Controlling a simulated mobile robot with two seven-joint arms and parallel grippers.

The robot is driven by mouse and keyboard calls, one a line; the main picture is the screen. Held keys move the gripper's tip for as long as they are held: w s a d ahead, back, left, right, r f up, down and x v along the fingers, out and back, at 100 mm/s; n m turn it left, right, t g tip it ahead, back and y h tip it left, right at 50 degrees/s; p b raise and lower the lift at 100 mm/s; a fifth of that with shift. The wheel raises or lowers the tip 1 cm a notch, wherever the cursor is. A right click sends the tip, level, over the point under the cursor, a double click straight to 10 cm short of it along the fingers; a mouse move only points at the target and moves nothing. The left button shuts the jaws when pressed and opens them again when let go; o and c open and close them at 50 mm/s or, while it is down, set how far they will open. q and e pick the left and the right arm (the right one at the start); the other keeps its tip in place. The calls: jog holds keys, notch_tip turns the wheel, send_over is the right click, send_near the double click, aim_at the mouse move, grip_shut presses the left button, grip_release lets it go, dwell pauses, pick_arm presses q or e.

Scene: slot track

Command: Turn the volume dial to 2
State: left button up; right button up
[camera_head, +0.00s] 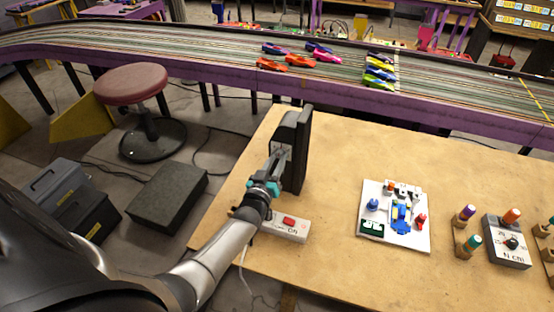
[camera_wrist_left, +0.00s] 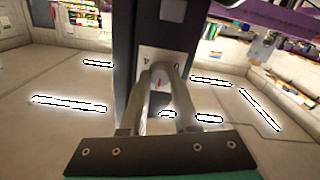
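A tall dark speaker-like box (camera_head: 293,150) stands at the back left of the wooden table. A pale dial plate (camera_head: 281,155) is on its side facing my arm. In the left wrist view the plate (camera_wrist_left: 147,54) carries dark marks too small to read. My left gripper (camera_head: 277,167) is right at this plate. In the left wrist view my left gripper's fingertips (camera_wrist_left: 163,72) reach the dial area, with a small red mark on a pale surface between them. The fingers hide most of the dial, so its setting and their grip are unclear. My right gripper is not in view.
A white power strip (camera_head: 289,228) with a red switch lies beside my left forearm. A white board (camera_head: 375,188) with small parts and a grey control box (camera_head: 507,243) stand farther right on the table (camera_head: 335,275). The slot track (camera_head: 200,60) runs behind.

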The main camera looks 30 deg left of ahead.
pick_arm(q)
jog(key=o, duration=0.4)
jog(key=p+v, duration=0.2)
jog(key=v, duration=1.3)
jog(key=shift+s, duration=0.15)
jog(key=shift+d, duration=0.1)
